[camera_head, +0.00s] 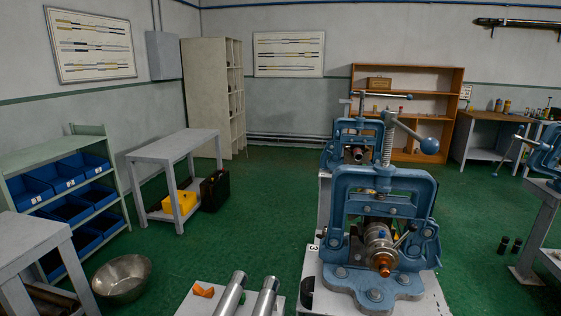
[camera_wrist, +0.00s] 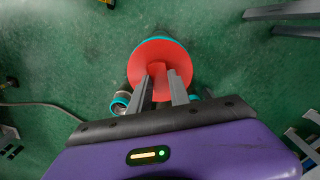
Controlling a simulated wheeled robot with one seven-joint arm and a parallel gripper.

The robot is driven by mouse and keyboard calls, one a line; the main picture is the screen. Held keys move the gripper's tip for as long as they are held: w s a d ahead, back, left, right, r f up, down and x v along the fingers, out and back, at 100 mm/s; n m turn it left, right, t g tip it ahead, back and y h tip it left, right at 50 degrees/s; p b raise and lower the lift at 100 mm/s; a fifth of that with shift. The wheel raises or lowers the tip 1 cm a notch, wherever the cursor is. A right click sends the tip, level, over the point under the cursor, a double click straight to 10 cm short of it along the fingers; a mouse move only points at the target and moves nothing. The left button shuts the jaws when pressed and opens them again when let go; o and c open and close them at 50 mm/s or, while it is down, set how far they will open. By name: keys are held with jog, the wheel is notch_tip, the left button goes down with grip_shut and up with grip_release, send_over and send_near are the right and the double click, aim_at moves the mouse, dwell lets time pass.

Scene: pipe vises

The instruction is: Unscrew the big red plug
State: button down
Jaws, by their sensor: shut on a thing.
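The big red plug (camera_wrist: 142,70) shows in the wrist view as a round red disc with a raised red grip bar across its middle. A teal rim (camera_wrist: 160,39) shows behind its far edge. My gripper (camera_wrist: 163,80) is shut on the plug's grip bar, one grey finger on each side. The fingers hide part of the disc's near side. I cannot make out the plug or my gripper in the head view.
A blue pipe vise (camera_head: 342,185) holds a metal fitting (camera_head: 376,240) at front right. Two metal pipes (camera_head: 232,293) and an orange piece (camera_head: 203,291) lie left of it. A steel bowl (camera_head: 122,278) stands on the green floor, beside blue bins (camera_head: 87,165).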

jog(key=shift+r+p, duration=0.75)
jog(key=shift+p, duration=0.1)
dwell(0.4)
jog(key=shift+r+p, duration=1.75)
jog(key=shift+p, duration=0.1)
